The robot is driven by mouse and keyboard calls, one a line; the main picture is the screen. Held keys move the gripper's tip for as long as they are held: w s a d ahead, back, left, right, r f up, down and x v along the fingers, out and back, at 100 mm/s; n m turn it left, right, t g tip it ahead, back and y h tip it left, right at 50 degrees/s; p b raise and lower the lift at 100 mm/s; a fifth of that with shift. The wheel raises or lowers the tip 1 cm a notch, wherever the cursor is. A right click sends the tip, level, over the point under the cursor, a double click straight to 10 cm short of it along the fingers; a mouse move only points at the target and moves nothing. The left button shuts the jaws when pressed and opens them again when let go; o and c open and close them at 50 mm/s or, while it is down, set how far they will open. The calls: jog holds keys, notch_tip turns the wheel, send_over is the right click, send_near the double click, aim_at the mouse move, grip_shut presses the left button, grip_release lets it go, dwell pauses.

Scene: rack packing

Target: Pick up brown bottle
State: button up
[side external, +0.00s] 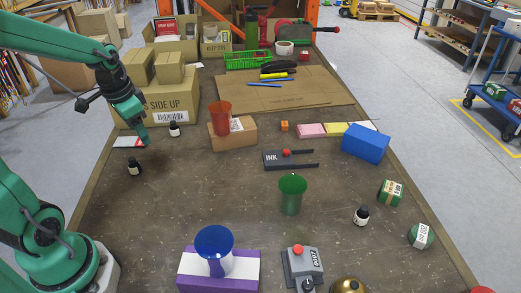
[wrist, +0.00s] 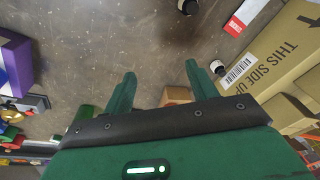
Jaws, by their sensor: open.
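Several small dark bottles with pale labels stand on the table; I cannot tell which is brown. In the side external view, one bottle (side external: 134,168) stands at the left, near my gripper (side external: 145,139). A second bottle (side external: 174,129) stands by the large carton, and a third bottle (side external: 361,215) is at the front right. The wrist view shows one bottle (wrist: 187,7) cut by the top edge and another (wrist: 217,68) beside the right finger. My gripper (wrist: 160,76) is open, with nothing held between its fingers, above the table.
A large carton (side external: 157,103) and a red-white card (side external: 127,142) are close to my gripper. A small carton (side external: 233,141) with a red cup (side external: 220,116) stands right of it. The left-middle tabletop is mostly clear.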

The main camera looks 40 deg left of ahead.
jog(key=m+g, duration=0.1)
jog(key=g, duration=0.1)
send_over(131, 159)
jog(key=shift+h, duration=0.4)
jog(key=f, duration=0.9)
jog(key=shift+a, duration=0.2)
jog(key=shift+f, duration=0.1)
jog(key=shift+f, duration=1.2)
jog(key=shift+f, duration=0.1)
jog(key=shift+d+f, duration=0.15)
jog(key=shift+f, duration=2.3)
jog(key=shift+c, duration=0.5)
jog(key=c, duration=1)
